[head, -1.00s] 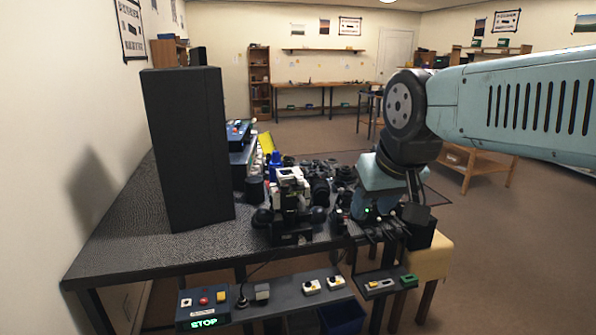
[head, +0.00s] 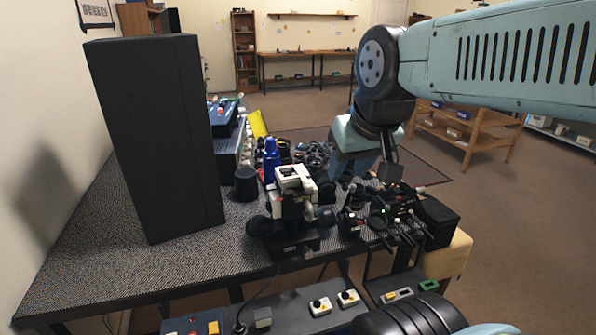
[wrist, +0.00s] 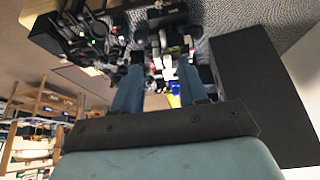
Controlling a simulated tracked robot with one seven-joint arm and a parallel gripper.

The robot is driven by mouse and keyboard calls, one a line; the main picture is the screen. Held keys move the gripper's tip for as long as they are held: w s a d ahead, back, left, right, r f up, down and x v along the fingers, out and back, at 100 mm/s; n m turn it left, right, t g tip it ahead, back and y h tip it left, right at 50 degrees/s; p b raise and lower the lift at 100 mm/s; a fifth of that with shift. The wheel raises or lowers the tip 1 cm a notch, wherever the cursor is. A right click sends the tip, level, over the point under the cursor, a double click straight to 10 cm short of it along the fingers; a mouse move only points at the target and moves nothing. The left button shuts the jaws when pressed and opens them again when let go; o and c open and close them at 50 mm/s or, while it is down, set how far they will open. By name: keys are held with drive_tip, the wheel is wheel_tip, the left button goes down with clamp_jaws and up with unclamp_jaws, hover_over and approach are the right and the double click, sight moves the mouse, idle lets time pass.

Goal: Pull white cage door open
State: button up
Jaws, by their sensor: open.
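A small white and black unit (head: 294,178) stands on the table's front half, among dark parts. It is the only clear white framed thing on the table, but I cannot make out a cage door or handle on it. In the wrist view, which is upside down, my gripper (wrist: 159,84) shows two blue-grey fingers, apart and with nothing held between them. The unit shows just beyond the fingertips, partly covered by them; I cannot tell the distance.
A tall black box (head: 155,130) stands on the table's left, right of the wall. A blue bottle (head: 271,162), a dark cup (head: 246,184) and black tools (head: 400,222) crowd the table. Buttons line the front shelf (head: 290,318). Bare tabletop (head: 110,245) lies at front left.

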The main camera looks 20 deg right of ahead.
drive_tip(key=shift+o, duration=0.6)
drive_tip(key=shift+w, duration=0.1)
drive_tip(key=g, duration=0.6)
hover_over(308, 182)
wheel_tip(308, 182, down, 14)
drive_tip(key=shift+r, duration=0.15)
clamp_jaws()
idle(0.4)
